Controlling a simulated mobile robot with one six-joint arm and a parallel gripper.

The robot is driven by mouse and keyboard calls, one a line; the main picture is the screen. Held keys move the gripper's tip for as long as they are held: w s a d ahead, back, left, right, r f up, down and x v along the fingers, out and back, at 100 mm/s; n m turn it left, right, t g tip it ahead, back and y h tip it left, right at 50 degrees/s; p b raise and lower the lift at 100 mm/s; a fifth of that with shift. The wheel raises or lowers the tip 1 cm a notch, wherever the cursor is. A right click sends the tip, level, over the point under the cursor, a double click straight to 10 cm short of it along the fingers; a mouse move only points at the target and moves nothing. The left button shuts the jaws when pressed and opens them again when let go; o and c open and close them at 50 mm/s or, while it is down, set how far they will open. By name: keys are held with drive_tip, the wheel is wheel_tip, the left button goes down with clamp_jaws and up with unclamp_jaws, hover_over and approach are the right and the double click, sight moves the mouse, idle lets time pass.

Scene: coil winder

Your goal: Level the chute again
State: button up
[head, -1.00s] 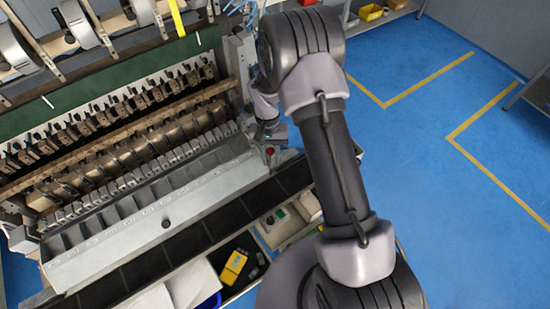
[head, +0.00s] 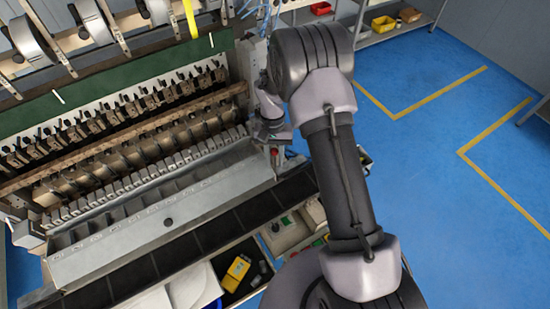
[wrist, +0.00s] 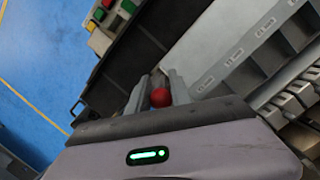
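The chute (head: 150,225) is a long pale grey trough with a row of labels, running along the front of the coil winder. Its labelled surface (wrist: 215,50) also shows in the wrist view. A red ball knob (head: 275,152) is at its right end, just below my gripper (head: 272,138). In the wrist view the red knob (wrist: 160,97) lies between the two grey fingers of my gripper (wrist: 158,78). The fingers stand apart with little room beside the knob. Whether they press on it cannot be told. The knob's stem is mostly hidden in the wrist view.
A dark segmented strip (head: 190,244) runs in front of the chute. A control box (head: 285,232) with green and red buttons and a yellow device (head: 238,268) lie before it. The winder's comb-like rows (head: 120,135) stand behind. The blue floor at right is clear.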

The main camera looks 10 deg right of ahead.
drive_tip(key=o, duration=0.3)
drive_tip(key=shift+o, duration=0.2)
drive_tip(key=shift+r, duration=0.1)
drive_tip(key=p+v, duration=0.1)
drive_tip(key=v, duration=1.6)
drive_tip(key=shift+r, duration=0.1)
